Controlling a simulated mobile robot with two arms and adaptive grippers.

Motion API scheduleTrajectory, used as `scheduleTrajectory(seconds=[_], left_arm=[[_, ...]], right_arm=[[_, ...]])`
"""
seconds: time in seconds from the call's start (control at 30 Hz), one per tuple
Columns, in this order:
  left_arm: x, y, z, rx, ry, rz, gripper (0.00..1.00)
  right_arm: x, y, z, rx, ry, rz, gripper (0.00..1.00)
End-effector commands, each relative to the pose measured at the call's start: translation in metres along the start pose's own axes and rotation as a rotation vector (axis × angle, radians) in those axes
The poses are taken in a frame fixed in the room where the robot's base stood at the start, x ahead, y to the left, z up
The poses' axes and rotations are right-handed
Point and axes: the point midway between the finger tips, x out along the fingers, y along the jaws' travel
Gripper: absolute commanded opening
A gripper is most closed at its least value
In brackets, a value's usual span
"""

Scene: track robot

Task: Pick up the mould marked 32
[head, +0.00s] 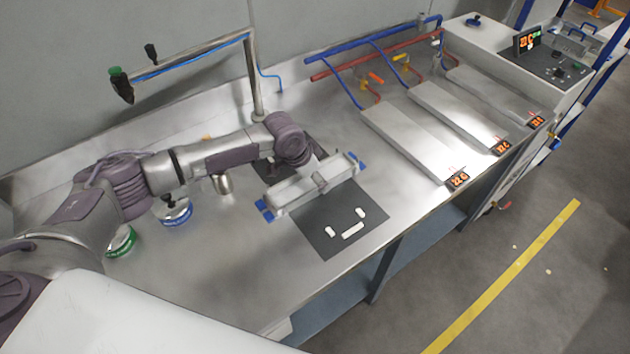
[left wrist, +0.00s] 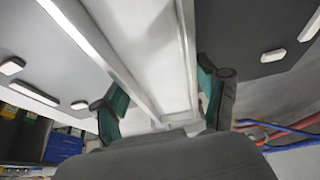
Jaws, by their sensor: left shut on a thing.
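A long pale metal mould (head: 290,194) with blue end pieces lies crosswise over a dark mat (head: 315,238) on the steel bench. My left gripper (head: 319,180) is shut across its middle from above. In the left wrist view, teal-padded fingers (left wrist: 162,95) press on both long sides of the mould (left wrist: 150,45). I cannot read a number on the mould, and I cannot tell whether it touches the mat or is just above it. My right gripper is not in view.
White pieces (head: 352,231) lie on the mat in front of the mould. Three long metal plates (head: 410,145) with orange digit displays stand to the right. A bent pipe stand (head: 253,75) rises behind. Green (head: 121,241) and blue (head: 177,213) round tins sit left, near my arm.

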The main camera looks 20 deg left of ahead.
Motion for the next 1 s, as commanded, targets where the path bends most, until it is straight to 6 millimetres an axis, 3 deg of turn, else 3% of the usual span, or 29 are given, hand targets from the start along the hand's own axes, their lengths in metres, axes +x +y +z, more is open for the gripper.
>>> scheduleTrajectory(seconds=[0.07,0.47,0.87,1.0], left_arm=[[0.000,0.000,0.000,0.000,0.000,0.001,0.03],[-0.006,-0.001,-0.005,0.001,0.009,0.000,0.03],[-0.039,-0.001,-0.019,0.000,0.010,-0.001,0.03],[-0.043,0.012,-0.030,0.003,0.009,0.002,0.03]], right_arm=[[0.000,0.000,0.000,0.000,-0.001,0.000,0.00],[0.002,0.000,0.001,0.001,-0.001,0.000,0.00],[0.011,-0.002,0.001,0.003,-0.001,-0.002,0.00],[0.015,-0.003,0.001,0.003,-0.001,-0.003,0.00]])
